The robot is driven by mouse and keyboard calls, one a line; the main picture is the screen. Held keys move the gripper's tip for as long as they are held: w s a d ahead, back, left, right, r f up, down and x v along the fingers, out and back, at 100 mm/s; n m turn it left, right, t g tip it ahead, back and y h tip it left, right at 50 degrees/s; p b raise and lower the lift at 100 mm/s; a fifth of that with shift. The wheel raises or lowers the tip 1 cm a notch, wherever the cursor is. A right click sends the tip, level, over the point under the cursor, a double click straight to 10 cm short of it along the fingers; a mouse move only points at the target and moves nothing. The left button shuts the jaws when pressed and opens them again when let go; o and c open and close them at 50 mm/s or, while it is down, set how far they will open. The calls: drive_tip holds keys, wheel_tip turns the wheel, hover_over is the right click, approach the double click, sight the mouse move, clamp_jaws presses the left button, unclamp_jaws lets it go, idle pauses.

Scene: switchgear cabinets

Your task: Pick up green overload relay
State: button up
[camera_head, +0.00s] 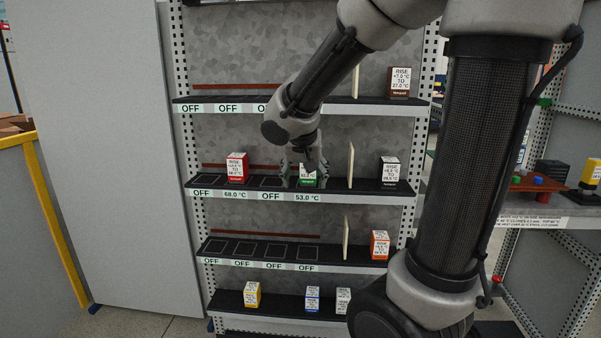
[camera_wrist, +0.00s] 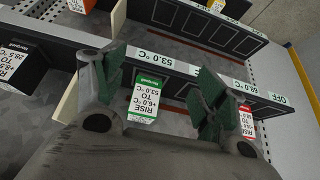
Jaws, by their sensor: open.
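The green overload relay (camera_head: 308,176) is a small box with a white label and green bands. It stands on the second shelf from the top, behind the 53.0 °C marker. In the wrist view the relay (camera_wrist: 146,97) appears between the two finger pads, its label upside down. My gripper (camera_head: 303,168) is open, with its fingers around the relay in the head view. In the wrist view my gripper (camera_wrist: 163,85) shows a gap on the right side of the relay; I cannot tell whether the left finger touches it.
A red relay (camera_head: 237,168) stands to the left on the same shelf. A cream divider (camera_head: 350,165) and a black relay (camera_head: 389,171) are to the right. The shelf above (camera_head: 230,105) is close over my wrist. Yellow (camera_head: 252,295) and orange (camera_head: 380,245) relays stand lower.

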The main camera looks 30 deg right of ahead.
hover_over(308, 188)
drive_tip(key=w+d+f, duration=0.1)
drive_tip(key=w+f, duration=0.1)
drive_tip(key=shift+w+d, duration=0.3)
drive_tip(key=shift+d, duration=0.05)
drive_tip(key=shift+w+d+f, duration=0.1)
drive_tip(key=shift+w+f, duration=0.1)
drive_tip(key=shift+f, duration=0.15)
drive_tip(key=c, duration=1.3)
